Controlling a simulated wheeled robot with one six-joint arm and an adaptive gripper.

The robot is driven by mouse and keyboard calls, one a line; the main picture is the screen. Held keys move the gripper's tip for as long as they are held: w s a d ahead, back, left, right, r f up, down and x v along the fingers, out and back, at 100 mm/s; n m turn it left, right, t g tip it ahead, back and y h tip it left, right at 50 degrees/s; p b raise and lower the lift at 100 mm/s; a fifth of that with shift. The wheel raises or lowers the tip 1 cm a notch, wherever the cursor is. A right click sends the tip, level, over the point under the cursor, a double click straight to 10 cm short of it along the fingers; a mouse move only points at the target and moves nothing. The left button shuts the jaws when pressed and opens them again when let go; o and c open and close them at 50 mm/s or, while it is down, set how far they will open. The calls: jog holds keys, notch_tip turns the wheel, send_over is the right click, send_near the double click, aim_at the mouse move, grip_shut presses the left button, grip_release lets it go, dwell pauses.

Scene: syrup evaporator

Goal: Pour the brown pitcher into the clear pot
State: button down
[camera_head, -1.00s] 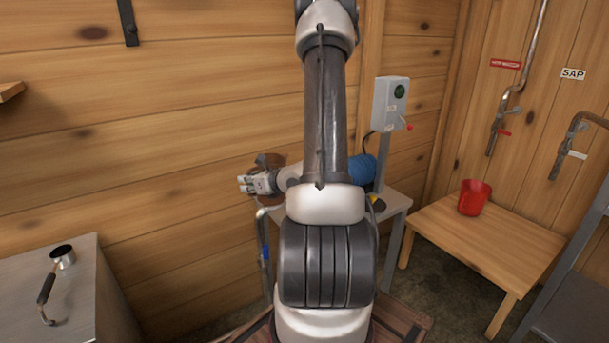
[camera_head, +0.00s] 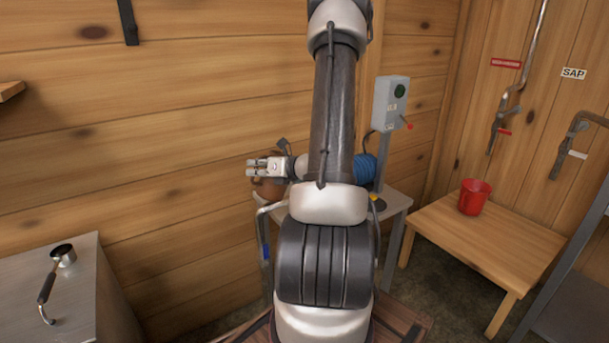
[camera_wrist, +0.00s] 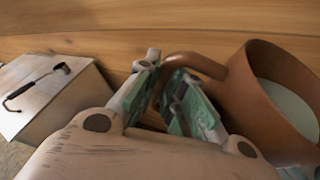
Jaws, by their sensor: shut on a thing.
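The brown pitcher (camera_head: 269,190) shows in the head view just below my gripper (camera_head: 252,167), partly hidden by it. In the wrist view the pitcher (camera_wrist: 238,110) fills the right side, its rim facing the camera and a pale, flat surface inside. Its curved handle reaches left to the green-padded fingers. My gripper (camera_wrist: 172,95) is shut on this handle. How far the pitcher is tilted is hard to tell. I cannot make out a clear pot in either view.
A metal box (camera_head: 60,285) with a long-handled ladle stands at lower left.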

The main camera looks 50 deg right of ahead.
aim_at(266, 156)
jog(key=shift+s+d+r+m+t+y, duration=0.15)
jog(key=shift+d+r+m, duration=0.15)
jog(key=shift+d, duration=0.25)
jog(key=shift+w+d+r+m+t+y, duration=0.1)
jog(key=shift+d+r+m+t+y, duration=0.05)
jog(key=shift+d+m, duration=0.35)
dwell(0.5)
jog(key=shift+s+d+r+m+t+y+p, duration=0.1)
jog(key=shift+d+r+m+t+y+p, duration=0.15)
jog(key=shift+r, duration=0.3)
jog(key=shift+s+d+r+m+t+y+p, duration=0.15)
jog(key=shift+d+r+m, duration=0.15)
jog(key=shift+r, duration=0.2)
dwell(0.3)
jog(key=shift+d+r+m+p, duration=0.25)
jog(key=shift+d+m+p, duration=0.15)
jog(key=shift+d+m, duration=0.25)
dwell(0.8)
jog(key=shift+d+r+m+t+y, duration=0.4)
jog(key=shift+d+r+m+t, duration=0.15)
jog(key=shift+r+m, duration=0.3)
dwell(0.5)
jog(key=shift+s+d+r+m+t+p, duration=0.15)
jog(key=shift+d+m+t+p, duration=0.15)
jog(key=shift+d+m, duration=0.45)
dwell(0.5)
jog(key=shift+s+d+r+m+t, duration=0.1)
jog(key=shift+d+r+m+t, duration=0.2)
jog(key=shift+d+m, duration=0.35)
dwell(0.4)
